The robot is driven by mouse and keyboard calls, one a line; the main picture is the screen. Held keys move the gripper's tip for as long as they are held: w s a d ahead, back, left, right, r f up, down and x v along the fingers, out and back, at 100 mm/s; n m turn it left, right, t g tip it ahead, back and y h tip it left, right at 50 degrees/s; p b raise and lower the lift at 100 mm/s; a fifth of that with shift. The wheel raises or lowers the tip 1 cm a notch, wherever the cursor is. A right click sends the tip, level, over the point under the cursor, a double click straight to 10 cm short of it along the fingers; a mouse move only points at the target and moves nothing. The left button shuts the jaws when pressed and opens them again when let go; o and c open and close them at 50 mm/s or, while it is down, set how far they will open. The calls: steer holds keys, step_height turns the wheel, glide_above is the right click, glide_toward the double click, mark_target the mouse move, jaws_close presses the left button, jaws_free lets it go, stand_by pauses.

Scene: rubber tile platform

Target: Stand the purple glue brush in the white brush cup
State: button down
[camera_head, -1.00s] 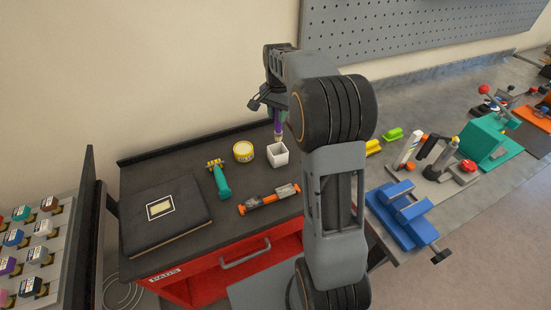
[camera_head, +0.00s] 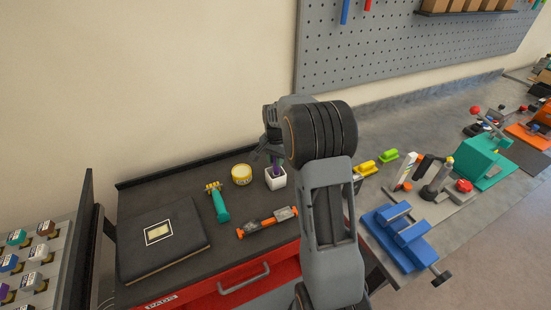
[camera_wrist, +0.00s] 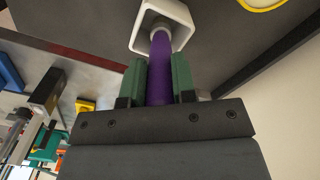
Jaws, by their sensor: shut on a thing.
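The purple glue brush (camera_wrist: 159,68) is between the green-padded fingers of my gripper (camera_wrist: 160,80), which is shut on it. In the wrist view its far end reaches into the opening of the white brush cup (camera_wrist: 183,14). In the head view the cup (camera_head: 276,181) stands on the dark cabinet top, and the purple brush (camera_head: 276,164) shows just above its rim, tip inside. My gripper (camera_head: 272,152) is right above the cup, partly hidden by my wrist. How deep the tip sits is hidden.
A yellow tape roll (camera_head: 241,174) lies left of the cup. A teal-handled tool (camera_head: 218,203), an orange-and-black tool (camera_head: 267,222) and a black book (camera_head: 162,238) lie on the cabinet top (camera_head: 190,178). A blue vise (camera_head: 403,232) stands on the bench at right.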

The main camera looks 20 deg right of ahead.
steer(key=shift+f, duration=0.15)
steer(key=shift+f+b, duration=0.25)
steer(key=shift+b, duration=0.05)
steer(key=c, duration=0.9)
jaws_free()
steer(key=shift+r, duration=0.1)
step_height(320, 180, up, 14)
steer(key=shift+a+f+b, duration=0.15)
steer(key=shift+f+b, duration=0.1)
steer(key=shift+b, duration=0.3)
steer(key=s+a+r+n+t, duration=0.2)
steer(key=s+a+n, duration=0.45)
steer(key=s, duration=0.55)
steer(key=s+a+f+n, duration=0.1)
steer(key=s, duration=0.2)
steer(key=s+a+f+n+t, duration=0.1)
steer(key=s+f+n, duration=0.1)
steer(key=s, duration=0.2)
steer(key=s+a+f+n+t, duration=0.1)
steer(key=s+a, duration=0.1)
steer(key=s, duration=0.1)
steer(key=shift+s+f, duration=0.3)
